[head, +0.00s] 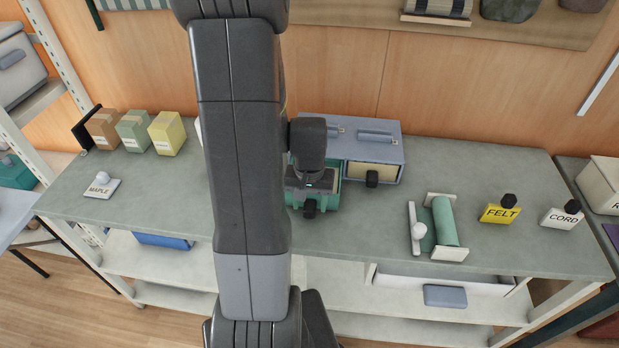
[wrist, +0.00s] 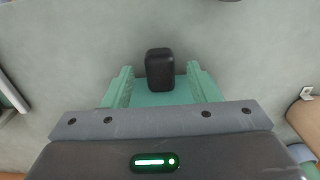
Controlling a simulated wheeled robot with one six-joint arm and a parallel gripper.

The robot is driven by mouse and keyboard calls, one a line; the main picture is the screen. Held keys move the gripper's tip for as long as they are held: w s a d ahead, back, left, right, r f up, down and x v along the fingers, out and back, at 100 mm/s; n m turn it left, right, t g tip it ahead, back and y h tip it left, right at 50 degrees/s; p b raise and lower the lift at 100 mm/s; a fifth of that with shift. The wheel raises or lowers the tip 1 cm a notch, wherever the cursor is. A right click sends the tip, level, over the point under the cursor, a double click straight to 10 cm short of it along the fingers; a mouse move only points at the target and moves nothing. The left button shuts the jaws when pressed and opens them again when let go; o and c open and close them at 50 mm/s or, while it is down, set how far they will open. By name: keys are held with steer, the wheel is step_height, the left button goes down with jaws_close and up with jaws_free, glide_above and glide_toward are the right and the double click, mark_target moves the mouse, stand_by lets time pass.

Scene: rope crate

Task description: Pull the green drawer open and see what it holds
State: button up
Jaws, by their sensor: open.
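The green drawer (head: 332,194) is at the left of a blue-grey two-drawer cabinet (head: 392,142) on the workbench. It stands out from the cabinet front. Its black knob (head: 309,209) faces the near side. My gripper (head: 311,184) is open over the drawer and hides most of its inside, so I cannot see what it holds. In the wrist view the black knob (wrist: 160,70) is just ahead of my gripper's grey bar, between green side pieces (wrist: 122,88).
A cream-fronted drawer (head: 376,172) with its own black knob sits at the right. Right on the bench (head: 510,185) are a green roll (head: 445,222), a yellow FELT block (head: 498,214) and a white CORD block (head: 562,218). A MAPLE block (head: 101,188) and several boxes stand left. Bench before the drawer is clear.

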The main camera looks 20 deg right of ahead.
step_height(320, 180, up, 12)
stand_by(0.4)
steer(key=shift+f, duration=0.15)
step_height(320, 180, down, 14)
steer(key=shift+r, duration=0.1)
steer(key=shift+w+r, duration=0.1)
steer(key=shift+w, duration=0.1)
stand_by(0.7)
